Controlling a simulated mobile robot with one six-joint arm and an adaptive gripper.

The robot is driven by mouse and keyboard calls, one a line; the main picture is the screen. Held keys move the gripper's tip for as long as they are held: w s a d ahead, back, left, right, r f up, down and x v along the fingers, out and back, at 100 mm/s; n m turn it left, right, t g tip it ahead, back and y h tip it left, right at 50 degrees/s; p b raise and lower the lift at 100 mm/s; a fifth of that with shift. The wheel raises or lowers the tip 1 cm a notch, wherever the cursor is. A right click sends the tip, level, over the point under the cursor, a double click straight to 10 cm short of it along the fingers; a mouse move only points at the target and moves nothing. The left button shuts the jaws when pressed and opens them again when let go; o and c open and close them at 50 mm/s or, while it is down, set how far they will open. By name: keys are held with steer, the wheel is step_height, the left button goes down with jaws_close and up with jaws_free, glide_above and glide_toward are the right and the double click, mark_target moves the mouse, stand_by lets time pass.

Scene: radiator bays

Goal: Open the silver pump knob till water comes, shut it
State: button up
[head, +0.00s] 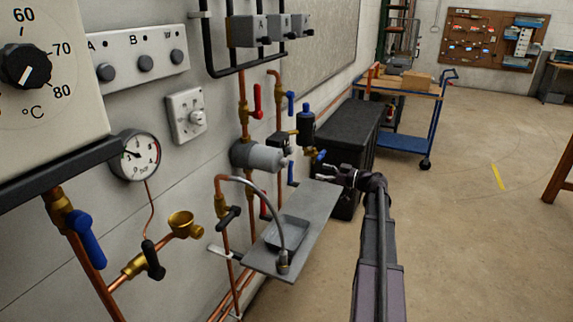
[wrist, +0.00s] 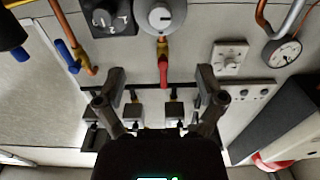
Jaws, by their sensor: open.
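A silver-grey pump (head: 256,155) sits on the copper pipes on the wall, with a small knob (head: 283,162) at its end. In the wrist view the round silver pump face with its knob (wrist: 160,15) shows at the top centre, above the fingers. My gripper (head: 334,177) is open and empty, to the right of the pump and apart from it. In the wrist view its two fingers (wrist: 160,74) are spread wide. A grey shallow tray (head: 287,233) lies on the shelf below. I see no water in it.
A bent metal pipe (head: 250,187) comes down onto the grey shelf (head: 312,215). Red lever (head: 257,98) and blue lever (head: 291,103) handles stick out near the pump. A black cabinet (head: 350,135) stands behind. The floor at right is mostly clear.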

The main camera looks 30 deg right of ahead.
mark_target(287, 164)
steer(key=shift+a, duration=0.1)
steer(key=x, duration=1.3)
steer(key=shift+w+a, duration=0.2)
steer(key=shift+w, duration=0.1)
steer(key=c, duration=1.2)
